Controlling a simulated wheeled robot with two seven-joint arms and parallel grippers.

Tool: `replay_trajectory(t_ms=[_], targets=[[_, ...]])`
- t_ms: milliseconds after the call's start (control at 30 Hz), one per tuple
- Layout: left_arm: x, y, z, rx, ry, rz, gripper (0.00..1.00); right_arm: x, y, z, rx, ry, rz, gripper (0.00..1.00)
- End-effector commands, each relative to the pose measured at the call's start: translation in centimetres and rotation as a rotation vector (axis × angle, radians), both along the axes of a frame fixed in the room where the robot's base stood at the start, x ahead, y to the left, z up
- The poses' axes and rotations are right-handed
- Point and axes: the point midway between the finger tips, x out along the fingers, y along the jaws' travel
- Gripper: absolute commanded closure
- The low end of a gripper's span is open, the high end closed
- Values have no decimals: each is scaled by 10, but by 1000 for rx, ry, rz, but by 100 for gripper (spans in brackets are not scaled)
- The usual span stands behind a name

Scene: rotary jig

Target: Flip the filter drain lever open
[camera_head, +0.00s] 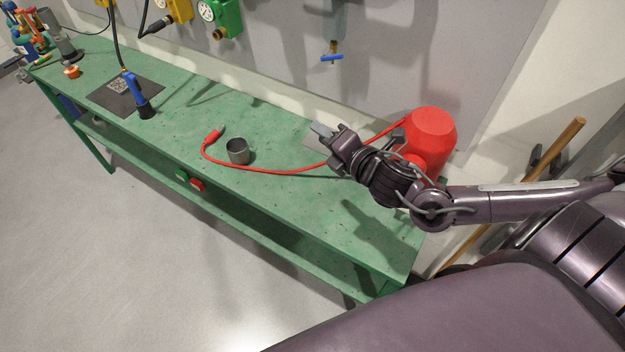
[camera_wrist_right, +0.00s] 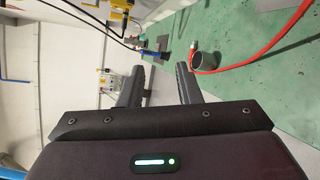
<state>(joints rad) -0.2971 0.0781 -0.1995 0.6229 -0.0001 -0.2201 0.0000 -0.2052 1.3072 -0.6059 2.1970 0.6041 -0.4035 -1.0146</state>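A blue lever (camera_head: 332,57) sits crosswise at the lower end of a grey fitting (camera_head: 337,18) on the grey wall panel, at the top of the head view. My right gripper (camera_head: 322,133) is below the lever in the picture, over the green bench and clearly apart from it. In the right wrist view its two fingers (camera_wrist_right: 159,82) stand apart with nothing between them. A blue strip (camera_wrist_right: 12,80) shows at the left edge of that view; I cannot tell whether it is the lever. My left gripper is not in view.
The green bench (camera_head: 290,205) carries a grey mug (camera_head: 238,151), a red hose (camera_head: 275,172) and a dark mat (camera_head: 108,99) at left. A red canister (camera_head: 432,130) stands close behind my right arm. Yellow and green gauge boxes (camera_head: 226,17) hang on the wall panel.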

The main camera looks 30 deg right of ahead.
Motion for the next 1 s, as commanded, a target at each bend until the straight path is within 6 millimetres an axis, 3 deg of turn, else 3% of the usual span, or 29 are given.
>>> replay_trajectory(t_ms=[500,700,1000], targets=[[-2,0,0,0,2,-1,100,-36,47,-48,561,343,-348,69],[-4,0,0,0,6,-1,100,-47,54,-55,668,414,-437,69],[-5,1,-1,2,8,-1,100,-50,56,-57,698,435,-465,69]])
